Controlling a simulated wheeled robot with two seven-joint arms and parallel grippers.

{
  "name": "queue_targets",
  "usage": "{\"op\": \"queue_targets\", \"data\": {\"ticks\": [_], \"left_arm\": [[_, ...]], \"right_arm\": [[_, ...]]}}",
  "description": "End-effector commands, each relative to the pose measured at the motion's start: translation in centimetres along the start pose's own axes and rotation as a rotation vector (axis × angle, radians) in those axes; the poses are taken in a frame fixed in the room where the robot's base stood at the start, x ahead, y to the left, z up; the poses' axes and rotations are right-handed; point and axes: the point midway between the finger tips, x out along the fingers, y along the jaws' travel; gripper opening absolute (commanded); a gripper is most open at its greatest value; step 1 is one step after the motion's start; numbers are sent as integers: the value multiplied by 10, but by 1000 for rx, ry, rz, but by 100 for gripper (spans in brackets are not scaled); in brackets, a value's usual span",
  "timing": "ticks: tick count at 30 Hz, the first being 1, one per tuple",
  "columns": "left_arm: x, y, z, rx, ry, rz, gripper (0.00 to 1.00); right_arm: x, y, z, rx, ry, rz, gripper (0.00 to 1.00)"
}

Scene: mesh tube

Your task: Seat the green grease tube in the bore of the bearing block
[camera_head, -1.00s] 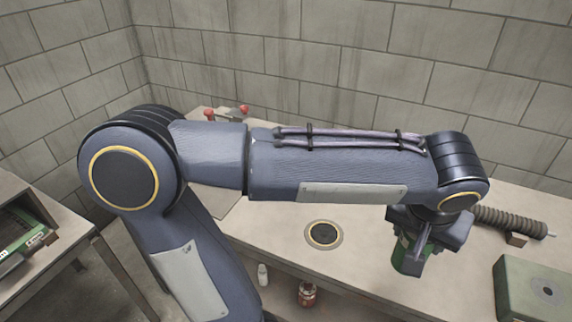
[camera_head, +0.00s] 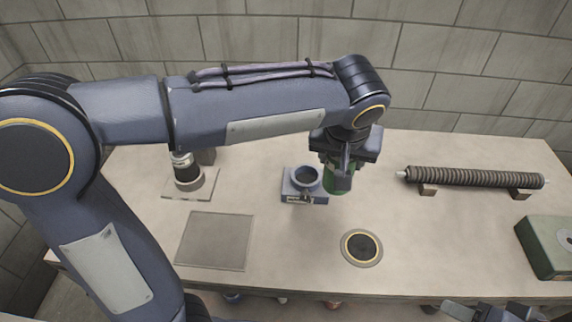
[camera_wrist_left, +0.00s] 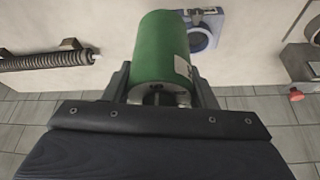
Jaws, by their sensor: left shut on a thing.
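The green grease tube (camera_head: 333,186) is held in my left gripper (camera_head: 342,176), whose fingers are shut on it. The tube also shows in the left wrist view (camera_wrist_left: 160,50), between the two fingers (camera_wrist_left: 160,92), with a pale label on its side. The bearing block (camera_head: 318,198) is blue-grey with a round, dark bore and stands on the bench just left of the tube. In the left wrist view the block (camera_wrist_left: 203,42) lies beyond and right of the tube, partly covered by it. The tube is beside the bore, not in it. A dark part, perhaps my right gripper (camera_head: 490,313), shows at the bottom edge.
A ribbed roller (camera_head: 475,178) rests on two supports at the right. A green box (camera_head: 548,245) stands at the right edge. A round disc (camera_head: 362,248) and a square plate (camera_head: 214,241) lie in front. A dark cylinder on a base (camera_head: 187,178) stands left.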

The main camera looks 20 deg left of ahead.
Motion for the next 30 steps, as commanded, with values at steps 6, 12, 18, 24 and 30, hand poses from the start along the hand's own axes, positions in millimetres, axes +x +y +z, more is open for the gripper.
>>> {"op": "queue_targets", "data": {"ticks": [6,12,18,24,30], "left_arm": [[36,-34,-28,-8,-5,-7,25],[77,-60,-47,-4,-6,-6,25],[109,-74,-54,-2,-3,-3,25],[124,-81,-56,-3,-3,-4,25],[152,-82,-47,0,-3,-3,25]], "right_arm": [[-6,-2,-3,0,0,0,48],[-8,-4,-4,0,0,0,48],[-10,-4,-5,0,0,0,48],[-10,-5,-5,0,0,0,48],[-8,-4,-4,0,0,0,48]]}}
